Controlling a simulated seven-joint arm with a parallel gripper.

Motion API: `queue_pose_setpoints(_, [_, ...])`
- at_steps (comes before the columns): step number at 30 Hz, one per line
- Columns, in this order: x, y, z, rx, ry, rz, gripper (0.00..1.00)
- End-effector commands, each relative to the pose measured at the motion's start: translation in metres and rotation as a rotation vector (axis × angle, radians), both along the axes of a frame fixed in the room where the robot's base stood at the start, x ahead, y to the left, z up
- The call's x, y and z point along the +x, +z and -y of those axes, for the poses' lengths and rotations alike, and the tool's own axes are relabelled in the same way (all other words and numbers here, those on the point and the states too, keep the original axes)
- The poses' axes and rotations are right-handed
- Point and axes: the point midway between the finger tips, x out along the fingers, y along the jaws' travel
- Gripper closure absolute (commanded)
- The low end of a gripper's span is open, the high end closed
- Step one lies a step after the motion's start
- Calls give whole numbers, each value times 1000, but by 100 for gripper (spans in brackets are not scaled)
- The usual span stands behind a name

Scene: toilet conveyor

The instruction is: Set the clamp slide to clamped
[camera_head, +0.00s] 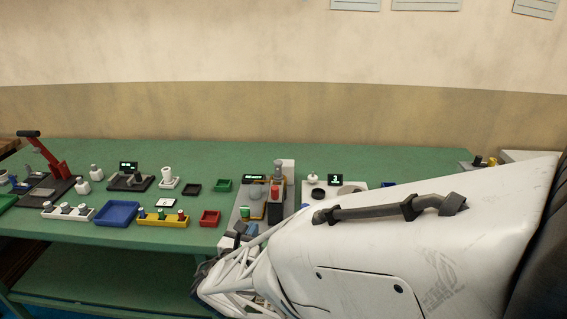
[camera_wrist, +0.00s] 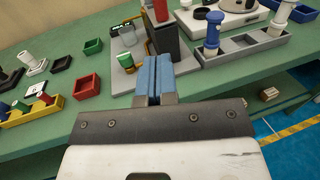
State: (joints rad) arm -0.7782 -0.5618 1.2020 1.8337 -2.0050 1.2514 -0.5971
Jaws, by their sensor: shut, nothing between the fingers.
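My gripper (camera_wrist: 152,78) is shut and empty, its two blue fingers side by side in the wrist view. In the head view its fingertips (camera_head: 240,231) show small at the front of a grey station, left of my white arm.
A red tray (camera_head: 209,218), yellow rack (camera_head: 163,219) and blue tray (camera_head: 117,213) stand left of the station. A grey compartment tray (camera_wrist: 241,47) with blue and white pieces is to its right. My arm hides the right side of the green table (camera_head: 60,240).

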Motion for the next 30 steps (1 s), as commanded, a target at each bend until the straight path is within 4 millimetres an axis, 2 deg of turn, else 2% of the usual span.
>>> queue_pose_setpoints(17, [6, 0, 2, 1, -2, 0, 100])
queue_pose_setpoints(23, [20, -1, 7, 1, -4, -1, 100])
queue_pose_setpoints(30, [46, 0, 13, 2, -4, 1, 100])
